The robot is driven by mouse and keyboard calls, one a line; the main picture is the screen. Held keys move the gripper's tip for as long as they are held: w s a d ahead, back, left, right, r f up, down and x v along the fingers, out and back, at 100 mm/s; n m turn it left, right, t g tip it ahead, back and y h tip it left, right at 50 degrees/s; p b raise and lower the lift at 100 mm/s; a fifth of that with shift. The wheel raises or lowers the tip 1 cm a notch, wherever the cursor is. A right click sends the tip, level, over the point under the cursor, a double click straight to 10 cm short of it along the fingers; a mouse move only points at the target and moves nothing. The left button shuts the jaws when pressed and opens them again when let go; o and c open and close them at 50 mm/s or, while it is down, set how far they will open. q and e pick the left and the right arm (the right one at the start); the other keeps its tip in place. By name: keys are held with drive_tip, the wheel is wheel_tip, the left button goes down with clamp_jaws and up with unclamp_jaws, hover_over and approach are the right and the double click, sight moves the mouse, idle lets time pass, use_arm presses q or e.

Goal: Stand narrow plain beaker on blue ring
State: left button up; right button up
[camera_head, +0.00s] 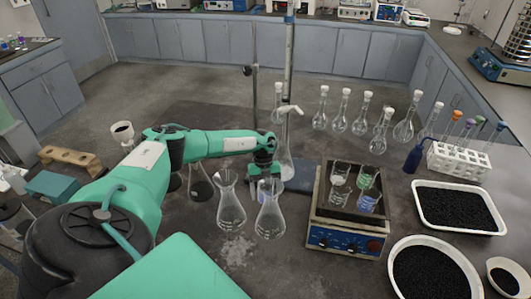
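Several small clear glass beakers stand on the dark top plate of a blue-fronted shaker (346,238). The two left ones, a rear-left beaker (341,173) and a front-left beaker (339,194), look plain. A rear-right beaker (369,178) shows green and a front-right beaker (369,202) shows blue. I cannot tell whether the blue is a ring or contents, or which beaker is narrow. My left gripper (265,180) points down left of the shaker, behind two conical flasks. Its fingers are too small and covered to read. My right gripper is out of view.
Two empty conical flasks, left (231,209) and right (270,212), stand close in front of my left gripper. A metal stand (287,100) rises behind it. Stoppered flasks, a white tube rack (458,160) and a tray of black granules (420,207) lie to the right.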

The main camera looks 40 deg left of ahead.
use_arm(q)
drive_tip(key=shift+s+d+f, duration=0.1)
drive_tip(key=shift+d+f, duration=0.05)
drive_tip(key=shift+f, duration=0.4)
drive_tip(key=c, duration=1.1)
drive_tip(key=shift+c, duration=0.4)
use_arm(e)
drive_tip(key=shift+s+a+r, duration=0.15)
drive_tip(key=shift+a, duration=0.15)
use_arm(q)
drive_tip(key=shift+r, duration=0.15)
